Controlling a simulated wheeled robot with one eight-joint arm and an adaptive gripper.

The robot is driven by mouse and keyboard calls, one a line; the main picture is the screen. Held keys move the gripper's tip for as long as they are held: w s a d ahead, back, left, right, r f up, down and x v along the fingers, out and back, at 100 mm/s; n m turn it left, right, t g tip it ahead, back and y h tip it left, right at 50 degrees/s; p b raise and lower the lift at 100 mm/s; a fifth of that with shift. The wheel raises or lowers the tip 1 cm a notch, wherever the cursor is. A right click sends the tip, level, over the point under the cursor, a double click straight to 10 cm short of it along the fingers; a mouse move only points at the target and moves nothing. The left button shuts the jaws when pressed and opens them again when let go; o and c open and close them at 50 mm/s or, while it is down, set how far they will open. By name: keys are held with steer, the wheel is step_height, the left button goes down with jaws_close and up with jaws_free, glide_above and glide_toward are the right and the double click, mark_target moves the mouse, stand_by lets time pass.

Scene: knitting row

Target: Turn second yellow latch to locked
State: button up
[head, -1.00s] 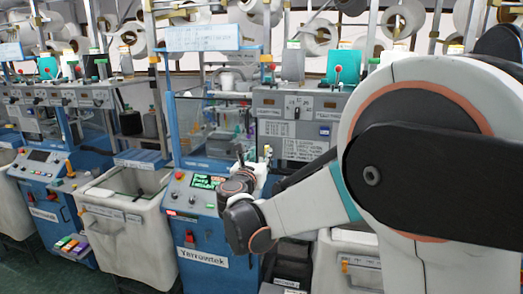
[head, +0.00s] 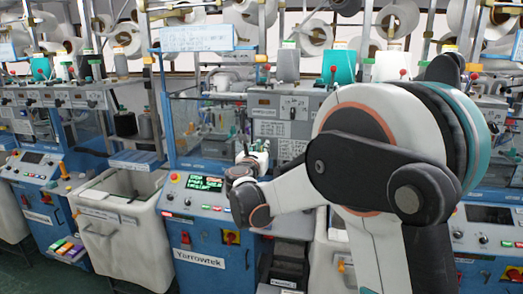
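No latch is clearly marked as the second one. A small yellow-orange latch-like part (head: 341,266) shows on the front of the pale bin at the lower middle, partly beside my arm.
Yarn cones and machine frames fill the back. My arm hides much of the right.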

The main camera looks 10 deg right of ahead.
jaws_close()
steer(key=shift+s+d+f+m+b, duration=0.15)
steer(key=shift+d+f+m+b, duration=0.35)
steer(key=shift+m, duration=2.5)
steer(key=shift+s+d+f+m+b, duration=0.15)
steer(key=shift+m+b, duration=0.65)
steer(key=shift+m, duration=2.2)
steer(key=shift+s+d+f+m+b, duration=0.35)
steer(key=shift+m+b, duration=0.3)
steer(key=shift+m, duration=2.35)
steer(key=shift+w+a+f, duration=0.1)
steer(key=shift+w, duration=0.05)
steer(key=o, duration=0.8)
jaws_free()
